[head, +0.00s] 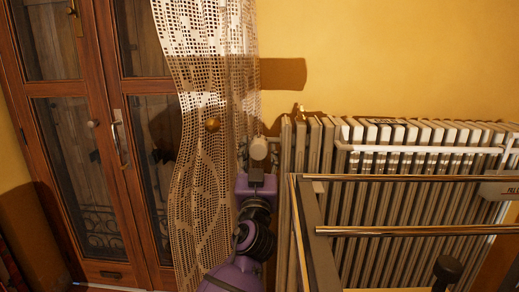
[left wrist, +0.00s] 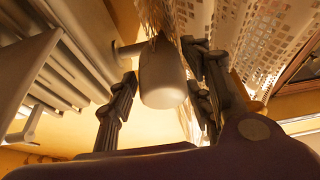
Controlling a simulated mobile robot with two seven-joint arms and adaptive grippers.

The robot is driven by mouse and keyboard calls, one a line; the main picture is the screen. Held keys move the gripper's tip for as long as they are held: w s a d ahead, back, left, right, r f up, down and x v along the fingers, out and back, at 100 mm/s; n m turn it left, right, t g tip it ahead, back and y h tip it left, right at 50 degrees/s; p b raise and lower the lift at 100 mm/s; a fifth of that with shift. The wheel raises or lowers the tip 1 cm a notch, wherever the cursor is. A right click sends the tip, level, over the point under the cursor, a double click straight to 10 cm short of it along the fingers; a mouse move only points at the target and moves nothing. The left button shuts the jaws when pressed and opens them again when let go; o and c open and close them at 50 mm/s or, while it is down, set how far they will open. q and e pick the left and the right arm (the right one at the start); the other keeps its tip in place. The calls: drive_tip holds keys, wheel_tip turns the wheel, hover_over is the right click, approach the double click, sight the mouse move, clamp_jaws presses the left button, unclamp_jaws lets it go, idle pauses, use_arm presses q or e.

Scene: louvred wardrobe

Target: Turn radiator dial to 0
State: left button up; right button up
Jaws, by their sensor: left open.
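The radiator dial (head: 258,148) is a pale, rounded cylinder at the left end of the radiator (head: 390,215), beside the lace curtain. My left gripper (head: 257,173) is just below it in the head view, its arm reaching up from the bottom. In the left wrist view, the dial (left wrist: 162,80) sits between the two dark, open fingers of the gripper (left wrist: 164,86). A gap shows on the left finger's side; I cannot tell whether the other finger touches it. No dial markings are readable. My right gripper is not in view.
A lace curtain (head: 205,170) hangs close to the left of the dial, also behind the fingers in the left wrist view (left wrist: 265,40). A metal-railed frame (head: 415,231) stands before the radiator. Glazed wooden doors (head: 107,150) are at the left.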

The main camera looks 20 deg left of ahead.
use_arm(q)
drive_tip(key=shift+x, duration=1)
drive_tip(key=shift+f, duration=0.1)
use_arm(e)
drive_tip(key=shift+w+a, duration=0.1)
use_arm(q)
drive_tip(key=shift+c, duration=0.5)
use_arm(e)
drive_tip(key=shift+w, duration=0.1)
